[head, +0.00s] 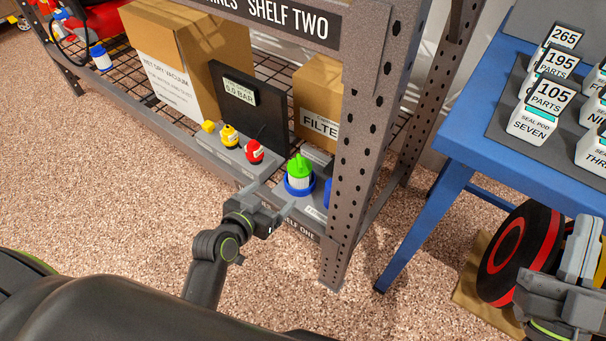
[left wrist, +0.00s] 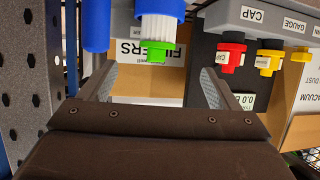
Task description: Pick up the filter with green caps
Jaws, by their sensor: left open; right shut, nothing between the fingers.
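The filter with a green cap (head: 299,167) stands upright in a blue ring-shaped base on the lower shelf, near the rack's front post. In the left wrist view, which is upside down, its green cap (left wrist: 158,53) and white ribbed body show above and between the fingers; its far end is hidden by blue. My left gripper (head: 275,198) is open and empty, just in front of the filter, with its fingers pointing at it. It also shows in the left wrist view (left wrist: 158,72). My right gripper (head: 585,224) is shut and empty at the lower right.
Red (head: 254,152) and yellow (head: 229,136) caps stand left of the filter. A blue cylinder (left wrist: 97,25) is close on its other side. The perforated post (head: 358,140) stands right of my left gripper. A FILTERS box (head: 318,100) is behind. A blue table (head: 455,145) is right.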

